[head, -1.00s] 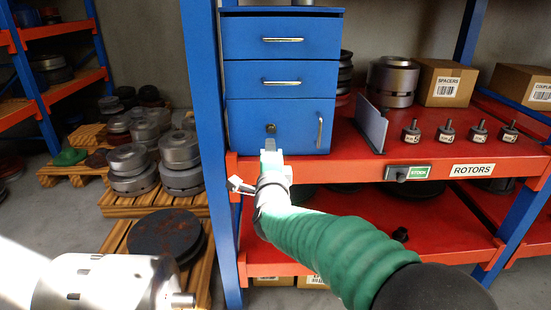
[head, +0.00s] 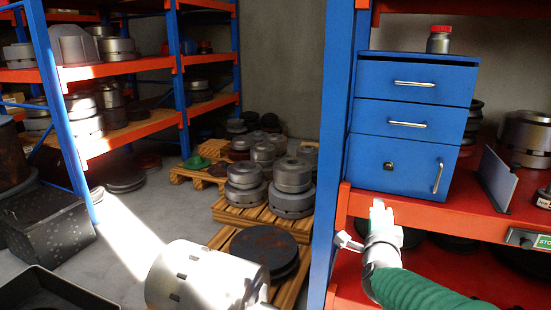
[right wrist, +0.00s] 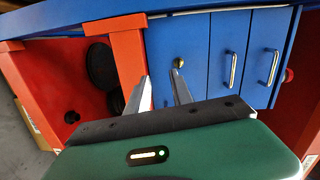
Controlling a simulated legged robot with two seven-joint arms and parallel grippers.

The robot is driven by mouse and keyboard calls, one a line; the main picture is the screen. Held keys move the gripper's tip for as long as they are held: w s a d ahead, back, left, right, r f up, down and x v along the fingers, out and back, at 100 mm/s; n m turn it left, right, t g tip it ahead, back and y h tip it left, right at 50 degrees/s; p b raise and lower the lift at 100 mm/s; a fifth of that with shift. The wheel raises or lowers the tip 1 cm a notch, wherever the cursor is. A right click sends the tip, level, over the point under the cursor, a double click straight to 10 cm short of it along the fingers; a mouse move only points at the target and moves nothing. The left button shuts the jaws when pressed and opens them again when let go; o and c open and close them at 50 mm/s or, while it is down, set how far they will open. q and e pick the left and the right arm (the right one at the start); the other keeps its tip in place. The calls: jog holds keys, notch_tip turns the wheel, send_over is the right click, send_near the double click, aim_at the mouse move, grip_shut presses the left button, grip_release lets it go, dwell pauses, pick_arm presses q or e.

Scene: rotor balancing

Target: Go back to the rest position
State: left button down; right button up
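My right gripper (head: 379,205) is in the head view, in front of the orange shelf edge and just below the blue drawer cabinet (head: 408,104). In the right wrist view its two fingers (right wrist: 161,76) stand apart with nothing between them. They point toward the cabinet's lower door (right wrist: 193,60), which is shut and has a lock (head: 388,166) and an upright handle (head: 438,176). The gripper looks apart from the cabinet. My left gripper is not in view.
A blue shelf post (head: 338,150) stands left of my right gripper. A large metal cylinder (head: 200,277) is low in the front. A grey upright plate (head: 497,180) stands right of the cabinet. Rotors on pallets (head: 272,217) fill the floor behind; some floor at left is clear.

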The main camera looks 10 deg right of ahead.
jog(key=s+a+f+n+g+y, duration=0.4)
jog(key=a+f+n, duration=0.4)
jog(key=f, duration=0.4)
jog(key=s+a+f+n+g+y, duration=0.2)
jog(key=s+a+f+n+g, duration=0.15)
jog(key=s+f+n, duration=0.65)
jog(key=s+a+f+n+g+y, duration=0.1)
jog(key=s+a+f+n+g, duration=0.3)
jog(key=s+f, duration=0.7)
notch_tip(320, 180, up, 34)
jog(key=s+g+p, duration=0.1)
jog(key=s+p, duration=0.1)
jog(key=p, duration=3)
jog(key=shift+s+d+r, duration=0.15)
jog(key=shift+s+d, duration=0.05)
jog(key=shift+d, duration=0.25)
